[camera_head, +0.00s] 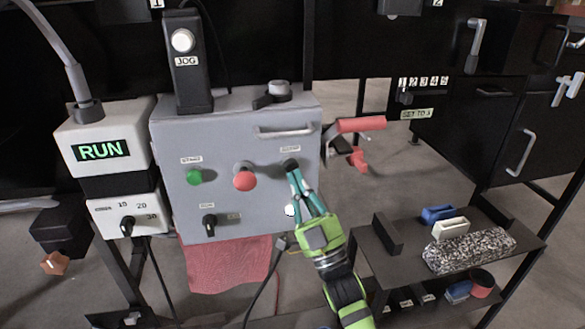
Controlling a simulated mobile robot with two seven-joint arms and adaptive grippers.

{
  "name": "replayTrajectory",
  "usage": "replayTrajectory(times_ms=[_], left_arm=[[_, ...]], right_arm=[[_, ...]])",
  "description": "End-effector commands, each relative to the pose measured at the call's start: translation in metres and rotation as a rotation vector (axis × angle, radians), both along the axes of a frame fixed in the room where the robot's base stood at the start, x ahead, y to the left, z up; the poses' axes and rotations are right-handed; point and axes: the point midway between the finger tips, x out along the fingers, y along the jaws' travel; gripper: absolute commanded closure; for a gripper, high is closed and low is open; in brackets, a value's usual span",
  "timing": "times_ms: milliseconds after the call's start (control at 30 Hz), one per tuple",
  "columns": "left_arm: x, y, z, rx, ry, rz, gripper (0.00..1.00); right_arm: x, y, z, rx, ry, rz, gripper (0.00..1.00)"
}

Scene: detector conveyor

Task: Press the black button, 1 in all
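The black button (290,162) is at the upper right of the grey control panel's front face, under a small white label too blurred to read. My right gripper (294,172) comes up from below, its teal fingers drawn together at the tips. The tips are at the lower edge of the black button; I cannot tell whether they touch it. Nothing shows between the fingers. My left gripper is out of view.
The grey panel (236,218) also carries a green button (194,177), a red button (244,180) and a black rotary switch (209,222). A RUN display (103,151) is at left. A dark shelf (395,268) with several small items stands at right.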

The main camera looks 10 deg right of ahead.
Motion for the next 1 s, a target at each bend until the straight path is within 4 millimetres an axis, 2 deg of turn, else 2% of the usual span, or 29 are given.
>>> replayTrajectory(times_ms=[767, 1000], left_arm=[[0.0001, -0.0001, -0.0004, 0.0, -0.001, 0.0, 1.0], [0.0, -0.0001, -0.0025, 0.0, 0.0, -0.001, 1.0]], right_arm=[[0.0002, -0.0001, -0.0001, 0.0, 0.0, 0.0, 1.0], [0.0071, 0.0, -0.0002, -0.001, 0.0, 0.0, 1.0]])
